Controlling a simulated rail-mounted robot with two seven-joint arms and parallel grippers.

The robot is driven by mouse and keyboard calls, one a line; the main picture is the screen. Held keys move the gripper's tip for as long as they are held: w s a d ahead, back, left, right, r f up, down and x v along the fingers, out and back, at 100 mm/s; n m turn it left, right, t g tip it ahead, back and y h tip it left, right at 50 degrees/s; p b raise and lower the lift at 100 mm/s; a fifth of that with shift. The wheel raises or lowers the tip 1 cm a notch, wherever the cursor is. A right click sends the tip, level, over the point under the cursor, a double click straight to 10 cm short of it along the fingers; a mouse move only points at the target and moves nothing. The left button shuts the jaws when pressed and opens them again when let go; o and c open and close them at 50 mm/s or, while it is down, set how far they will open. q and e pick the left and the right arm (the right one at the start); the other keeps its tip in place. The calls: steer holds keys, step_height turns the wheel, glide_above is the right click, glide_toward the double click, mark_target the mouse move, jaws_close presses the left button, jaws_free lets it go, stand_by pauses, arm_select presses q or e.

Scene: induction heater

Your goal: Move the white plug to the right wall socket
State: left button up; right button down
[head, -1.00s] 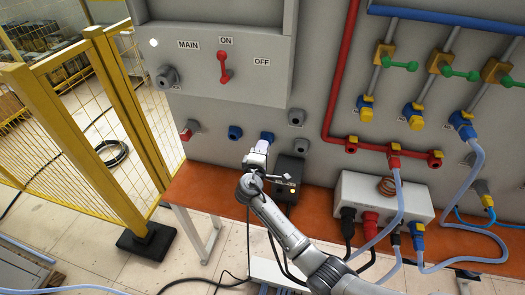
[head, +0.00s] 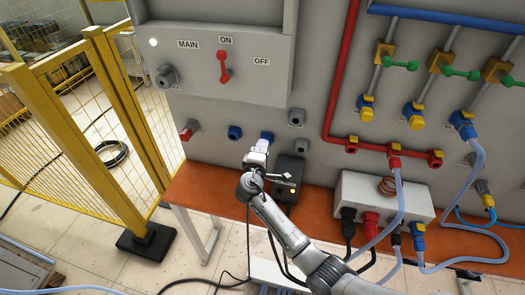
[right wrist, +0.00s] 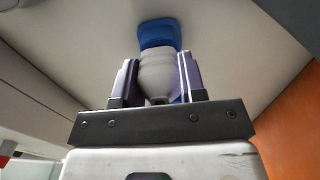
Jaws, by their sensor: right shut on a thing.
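My right gripper (head: 261,149) is at the wall just below the right blue wall socket (head: 267,136). In the right wrist view its fingers (right wrist: 160,82) are shut around the pale grey-white plug (right wrist: 158,68). The plug points at the blue socket (right wrist: 158,33) and its front end meets it in the picture; how deep it sits I cannot tell. In the head view the gripper mostly hides the plug. Another blue wall socket (head: 235,132) is to the left, apart from the gripper. My left gripper is not in view.
A black box (head: 289,172) stands on the orange-brown bench (head: 324,191) just right of my gripper. Grey sockets (head: 296,117) are on the wall above it. A white power box (head: 365,196) with several cables is further right. A yellow fence (head: 85,125) stands at the left.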

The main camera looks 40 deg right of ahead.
steer(key=shift+w+d, duration=0.25)
steer(key=shift+d, duration=0.1)
steer(key=c, duration=0.6)
jaws_free()
steer(key=shift+v, duration=6.95)
